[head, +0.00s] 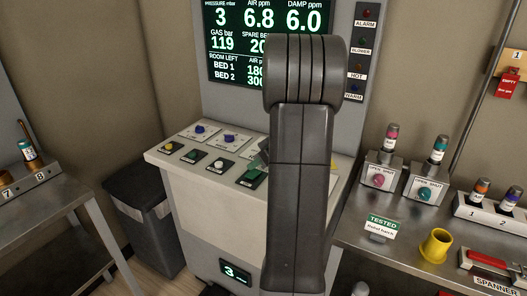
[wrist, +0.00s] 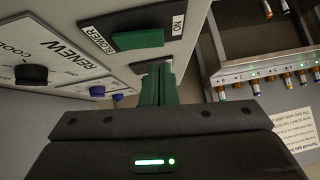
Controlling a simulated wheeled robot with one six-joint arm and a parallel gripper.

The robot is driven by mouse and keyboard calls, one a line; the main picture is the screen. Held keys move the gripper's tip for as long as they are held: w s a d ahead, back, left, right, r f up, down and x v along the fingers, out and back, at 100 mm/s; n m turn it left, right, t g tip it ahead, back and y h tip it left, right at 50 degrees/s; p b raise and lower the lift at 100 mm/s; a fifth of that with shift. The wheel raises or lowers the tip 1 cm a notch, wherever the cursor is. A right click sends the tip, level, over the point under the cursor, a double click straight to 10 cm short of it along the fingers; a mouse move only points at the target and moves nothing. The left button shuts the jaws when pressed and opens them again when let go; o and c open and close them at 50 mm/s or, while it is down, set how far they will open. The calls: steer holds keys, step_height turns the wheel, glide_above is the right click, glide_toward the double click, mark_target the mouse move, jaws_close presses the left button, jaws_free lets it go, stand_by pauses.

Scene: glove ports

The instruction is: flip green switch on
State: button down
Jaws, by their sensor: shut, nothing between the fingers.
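A green switch (wrist: 137,39) on a black plate, with labels reading BLOWER and ON, shows at the top of the wrist view. My gripper (wrist: 160,76) is shut and empty, its green fingers together just below that switch in the picture. The fingertips overlap another dark plate there; I cannot tell whether they touch it. Another green switch (head: 193,155) lies further left. My arm hides part of the console's right side.
The console's screen (head: 235,45) stands behind the switches. Blue (head: 199,129), yellow (head: 168,146) and white (head: 217,164) controls surround the green ones. A bench (head: 395,250) with colored vials and a yellow cup (head: 436,245) is at right. A dark bin (head: 140,215) stands at left.

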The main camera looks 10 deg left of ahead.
mark_target(250, 176)
steer(key=shift+s+f, duration=0.15)
steer(key=shift+f, duration=1)
steer(key=f+b, duration=0.1)
steer(key=b, duration=0.2)
steer(key=shift+s, duration=0.1)
steer(key=shift+r+p, duration=0.3)
steer(key=shift+w+d+r, duration=0.2)
steer(key=shift+w+d, duration=0.05)
steer(key=shift+w, duration=0.45)
